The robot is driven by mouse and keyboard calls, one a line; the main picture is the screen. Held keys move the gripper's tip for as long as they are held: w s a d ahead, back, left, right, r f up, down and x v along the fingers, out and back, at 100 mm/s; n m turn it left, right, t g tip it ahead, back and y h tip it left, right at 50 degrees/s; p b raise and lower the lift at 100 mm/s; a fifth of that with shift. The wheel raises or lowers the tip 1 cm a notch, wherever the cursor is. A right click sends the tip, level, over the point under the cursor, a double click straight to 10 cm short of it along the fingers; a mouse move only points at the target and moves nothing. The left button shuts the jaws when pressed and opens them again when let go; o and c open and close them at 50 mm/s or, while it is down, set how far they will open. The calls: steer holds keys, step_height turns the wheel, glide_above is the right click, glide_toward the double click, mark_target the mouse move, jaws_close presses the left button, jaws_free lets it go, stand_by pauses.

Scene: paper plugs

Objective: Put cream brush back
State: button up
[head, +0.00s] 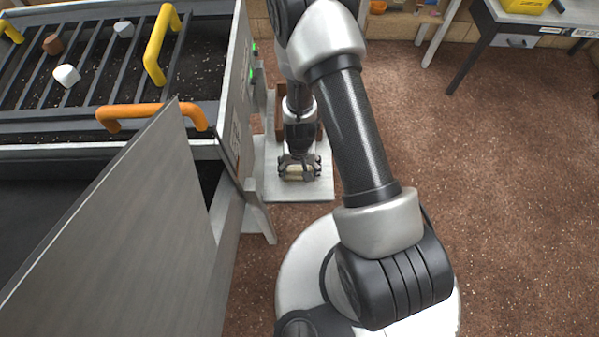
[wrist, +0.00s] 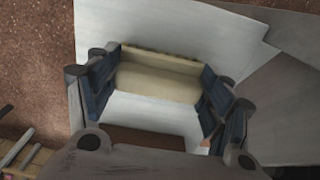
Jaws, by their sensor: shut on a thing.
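The cream brush (head: 298,172) is a pale block held in my gripper (head: 299,168), low over a light grey board beside the machine. In the wrist view the cream brush (wrist: 158,82) lies crosswise between the dark finger pads of my gripper (wrist: 155,92), which are shut on its two ends. A darker strip, perhaps bristles, runs along its far edge. I cannot tell whether the brush touches the board. My arm hides part of the area behind it.
The grey board (head: 316,189) shows bare surface around the gripper. A brown box-like thing (head: 281,122) stands just behind my gripper. At left is a machine with a slatted bed, orange handle (head: 152,115), yellow handle (head: 161,45), and white and brown plugs. Brown floor (head: 500,180) is open at right.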

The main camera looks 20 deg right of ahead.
steer(key=shift+r, duration=0.1)
steer(key=shift+f, duration=0.25)
steer(key=o, duration=0.9)
steer(key=shift+r, duration=0.1)
steer(key=shift+o, duration=0.2)
steer(key=shift+r, duration=0.1)
